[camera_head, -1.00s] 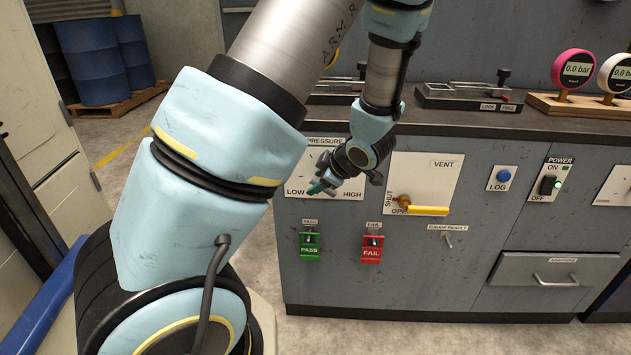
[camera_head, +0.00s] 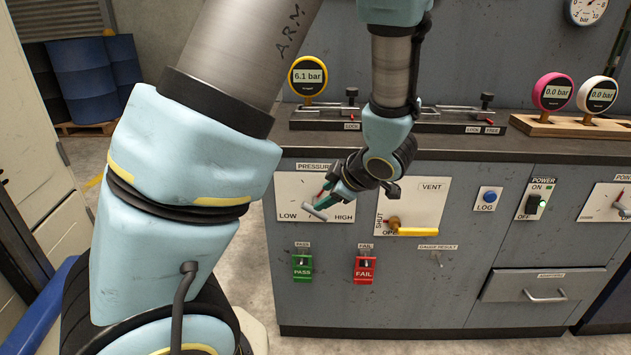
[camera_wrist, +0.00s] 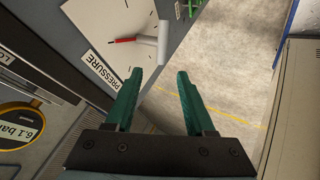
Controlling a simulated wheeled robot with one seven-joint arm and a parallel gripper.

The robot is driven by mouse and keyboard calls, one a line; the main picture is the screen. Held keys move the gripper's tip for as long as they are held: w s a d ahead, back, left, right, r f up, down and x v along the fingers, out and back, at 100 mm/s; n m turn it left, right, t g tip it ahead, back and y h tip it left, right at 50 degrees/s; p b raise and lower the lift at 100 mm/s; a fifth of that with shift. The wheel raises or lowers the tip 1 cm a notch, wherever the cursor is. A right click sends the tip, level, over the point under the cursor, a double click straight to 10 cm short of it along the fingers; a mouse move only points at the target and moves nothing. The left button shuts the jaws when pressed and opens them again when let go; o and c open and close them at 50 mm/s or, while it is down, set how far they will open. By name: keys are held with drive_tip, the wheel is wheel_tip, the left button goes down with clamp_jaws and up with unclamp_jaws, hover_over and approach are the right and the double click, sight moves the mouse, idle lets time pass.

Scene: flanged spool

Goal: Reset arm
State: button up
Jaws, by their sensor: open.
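My gripper (camera_head: 327,200) is in front of the PRESSURE panel (camera_head: 290,188) on the bench front. Its two green fingers are open, with nothing between them in the wrist view (camera_wrist: 158,72). The grey pressure handle (camera_head: 316,213) with its red pointer shows beside the fingers. In the wrist view the handle (camera_wrist: 162,42) lies beyond the fingertips and apart from them. My gripper and wrist hide part of the panel in the head view.
A yellow gauge (camera_head: 308,77) reads 6.1 bar. Pink (camera_head: 551,91) and white (camera_head: 598,94) gauges read 0.0 bar. The yellow VENT handle (camera_head: 417,232), green PASS tag (camera_head: 302,267) and red FAIL tag (camera_head: 365,269) are nearby. Open floor lies left of the bench.

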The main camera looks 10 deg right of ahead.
wheel_tip(320, 180, up, 8)
drive_tip(key=w+a+m+g+h+p, duration=0.2)
drive_tip(key=w+a+m+h+p, duration=0.1)
drive_tip(key=m+h+p, duration=0.3)
drive_tip(key=s+a+r+m+g+p, duration=0.1)
drive_tip(key=s+a+r+m, duration=0.1)
drive_tip(key=a, duration=0.3)
drive_tip(key=s+a+r+m+g+y+p, duration=0.1)
drive_tip(key=s+a+r+m+g+p, duration=0.1)
drive_tip(key=s+a, duration=0.3)
drive_tip(key=s+a+r+m+g+p, duration=0.1)
drive_tip(key=s+a+r+m, duration=0.1)
drive_tip(key=s+a+m, duration=0.1)
drive_tip(key=shift+s+a+r+m+y+p, duration=0.2)
drive_tip(key=shift+a+r+m+y+p, duration=0.2)
drive_tip(key=shift+a+m, duration=0.45)
drive_tip(key=shift+d, duration=0.1)
